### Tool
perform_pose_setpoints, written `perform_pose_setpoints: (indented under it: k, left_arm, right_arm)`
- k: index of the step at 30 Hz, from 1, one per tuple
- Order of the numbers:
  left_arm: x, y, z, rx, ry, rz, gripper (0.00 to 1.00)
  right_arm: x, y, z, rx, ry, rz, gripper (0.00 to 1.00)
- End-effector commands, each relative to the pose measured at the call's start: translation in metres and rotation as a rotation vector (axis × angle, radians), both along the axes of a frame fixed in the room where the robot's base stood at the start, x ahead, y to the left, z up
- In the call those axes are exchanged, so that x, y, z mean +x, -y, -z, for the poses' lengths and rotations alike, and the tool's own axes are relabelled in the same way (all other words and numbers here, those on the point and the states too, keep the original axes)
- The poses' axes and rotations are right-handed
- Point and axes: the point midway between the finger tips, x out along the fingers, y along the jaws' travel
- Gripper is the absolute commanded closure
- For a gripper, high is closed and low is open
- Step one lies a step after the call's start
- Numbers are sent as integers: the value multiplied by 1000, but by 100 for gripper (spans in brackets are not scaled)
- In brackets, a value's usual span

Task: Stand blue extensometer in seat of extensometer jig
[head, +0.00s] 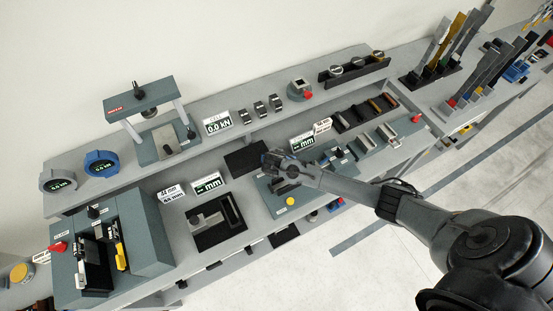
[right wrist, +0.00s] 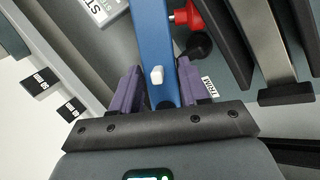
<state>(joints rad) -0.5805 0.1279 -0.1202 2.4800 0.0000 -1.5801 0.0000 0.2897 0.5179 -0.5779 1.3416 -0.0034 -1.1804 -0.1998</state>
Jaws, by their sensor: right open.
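My right gripper (head: 281,166) is over the middle of the bench in the head view, with its arm coming in from the right. In the right wrist view, its two purple fingers (right wrist: 160,88) are open on either side of a blue bar with a white button, which looks like the blue extensometer (right wrist: 155,50). Its lower end is hidden behind the gripper body. I cannot tell whether the fingers touch it. In the head view the gripper covers this spot. I cannot make out the jig's seat for certain. My left gripper is not in view.
In the head view, a grey station (head: 110,245) stands at left, a dark tray (head: 218,222) nearer the middle, and a press frame (head: 140,100) behind.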

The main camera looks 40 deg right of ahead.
Motion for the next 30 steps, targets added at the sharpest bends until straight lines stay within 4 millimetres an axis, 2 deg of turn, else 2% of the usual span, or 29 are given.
perform_pose_setpoints:
  k: [8, 15, 17, 30]
  left_arm:
    - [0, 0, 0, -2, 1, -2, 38]
    - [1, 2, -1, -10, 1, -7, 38]
    - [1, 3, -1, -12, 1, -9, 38]
    - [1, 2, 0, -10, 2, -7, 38]
  right_arm:
    - [0, 1, 1, 0, 0, 0, 57]
    - [0, 1, 1, -1, -1, 1, 94]
    - [0, 1, 1, -1, -1, 1, 100]
    - [1, 1, -4, 0, 3, 2, 100]
